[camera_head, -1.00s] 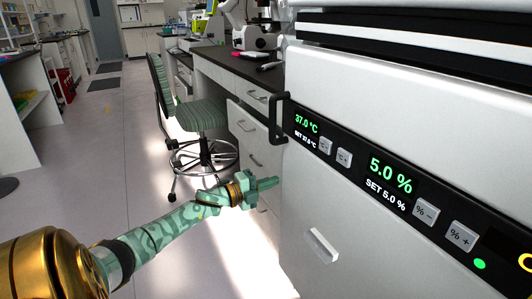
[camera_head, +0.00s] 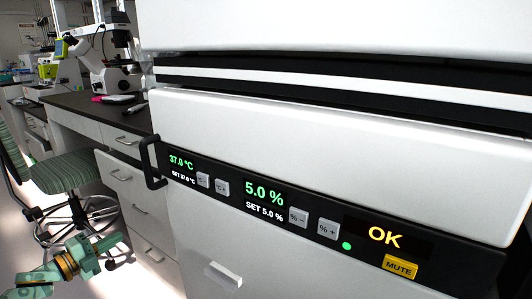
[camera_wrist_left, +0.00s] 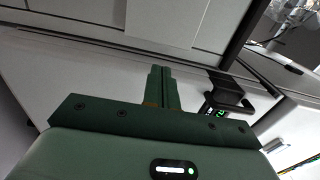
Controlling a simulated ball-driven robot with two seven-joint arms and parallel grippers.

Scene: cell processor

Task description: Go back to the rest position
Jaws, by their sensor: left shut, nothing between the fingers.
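My left gripper (camera_head: 112,243) is at the lower left of the head view, in front of the drawers and left of the white machine (camera_head: 330,130). It also shows in the left wrist view (camera_wrist_left: 161,72), its green fingers together with nothing between them. It touches nothing that I can see. In the wrist view the black handle (camera_wrist_left: 232,92) of the machine is to the right of the fingers. My right gripper is not in view.
The machine's control panel (camera_head: 300,215) reads 37.0 °C, 5.0 % and OK. A black handle (camera_head: 150,162) juts from its left end. A swivel chair (camera_head: 62,172) stands near the bench (camera_head: 90,110), which bears a microscope (camera_head: 112,70). Floor shows at lower left.

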